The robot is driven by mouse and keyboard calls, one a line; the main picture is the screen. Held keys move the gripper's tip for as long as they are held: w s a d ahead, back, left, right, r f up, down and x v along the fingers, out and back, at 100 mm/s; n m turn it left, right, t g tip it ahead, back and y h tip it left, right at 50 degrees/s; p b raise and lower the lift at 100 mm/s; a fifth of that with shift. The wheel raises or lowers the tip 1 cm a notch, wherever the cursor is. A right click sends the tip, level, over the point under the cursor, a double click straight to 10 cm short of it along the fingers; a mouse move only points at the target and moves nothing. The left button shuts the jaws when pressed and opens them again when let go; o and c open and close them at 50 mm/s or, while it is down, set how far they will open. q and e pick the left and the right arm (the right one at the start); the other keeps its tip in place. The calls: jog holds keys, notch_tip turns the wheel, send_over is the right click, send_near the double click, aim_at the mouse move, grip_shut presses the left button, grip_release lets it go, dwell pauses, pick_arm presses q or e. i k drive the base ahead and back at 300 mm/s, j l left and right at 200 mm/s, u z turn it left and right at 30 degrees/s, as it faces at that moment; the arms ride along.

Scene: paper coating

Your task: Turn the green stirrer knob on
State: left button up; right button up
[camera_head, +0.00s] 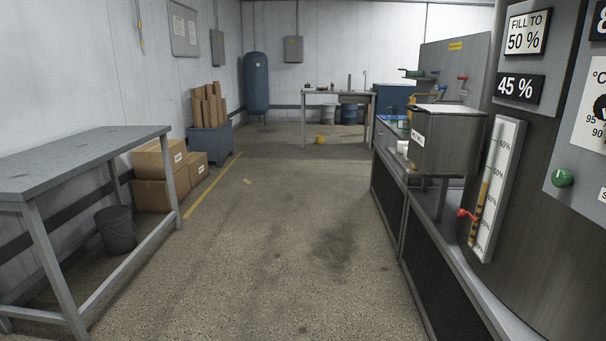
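A round green knob (562,178) sits on a grey control panel (563,150) at the right edge of the head view. A white label beside it is cut off by the picture edge, so its wording cannot be read in full. Neither of my grippers shows in the view.
A level gauge (497,190) with a red valve handle (466,213) stands left of the panel, below the "FILL TO 50 %" sign (527,32) and a "45 %" display (519,89). A metal box (447,145) stands on the right counter. A grey table (75,160) is left; the middle floor is open.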

aim_at(561, 178)
jog(key=z, duration=1.65)
